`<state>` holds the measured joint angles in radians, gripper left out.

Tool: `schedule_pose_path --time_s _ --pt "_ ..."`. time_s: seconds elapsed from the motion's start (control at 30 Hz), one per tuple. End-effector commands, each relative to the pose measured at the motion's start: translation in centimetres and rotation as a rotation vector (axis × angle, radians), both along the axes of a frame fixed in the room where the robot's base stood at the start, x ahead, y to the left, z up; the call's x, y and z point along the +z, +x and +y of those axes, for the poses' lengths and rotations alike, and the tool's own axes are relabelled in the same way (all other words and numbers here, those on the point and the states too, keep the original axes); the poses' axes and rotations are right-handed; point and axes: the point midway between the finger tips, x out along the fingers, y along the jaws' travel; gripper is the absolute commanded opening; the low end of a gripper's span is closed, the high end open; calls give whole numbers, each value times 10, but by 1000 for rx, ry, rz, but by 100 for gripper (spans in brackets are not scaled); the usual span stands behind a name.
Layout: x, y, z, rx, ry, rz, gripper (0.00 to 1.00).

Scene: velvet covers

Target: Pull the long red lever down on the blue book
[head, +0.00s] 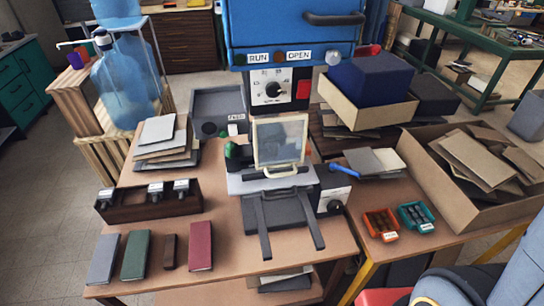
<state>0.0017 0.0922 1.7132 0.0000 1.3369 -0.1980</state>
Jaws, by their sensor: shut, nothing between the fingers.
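A slate-blue book (103,258) lies flat at the front left of the table, leftmost in a row. No book sits under a lever that I can make out. A big blue press (290,25) stands at the back with RUN and OPEN labels, a dial and a black handle. A long red lever is not clearly visible; a small red part (368,50) shows at the press's right side. In front of the press stands a grey machine (268,181) with a framed clear panel and two dark rails. My gripper is not in view.
Beside the blue book lie a green book (135,255), a narrow brown one (168,251) and a dark red one (201,246). A wooden rack (150,207) stands behind them. Orange (380,225) and teal (416,218) trays and a cardboard box (480,208) are right.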

Motion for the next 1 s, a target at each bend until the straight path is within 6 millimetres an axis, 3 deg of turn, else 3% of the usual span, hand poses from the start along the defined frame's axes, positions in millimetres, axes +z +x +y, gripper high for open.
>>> schedule_pose_path --time_s 0.47,1.0 --pt "-10 0 0 0 0 -1 0" --pt "-40 -10 -2 0 0 0 0"
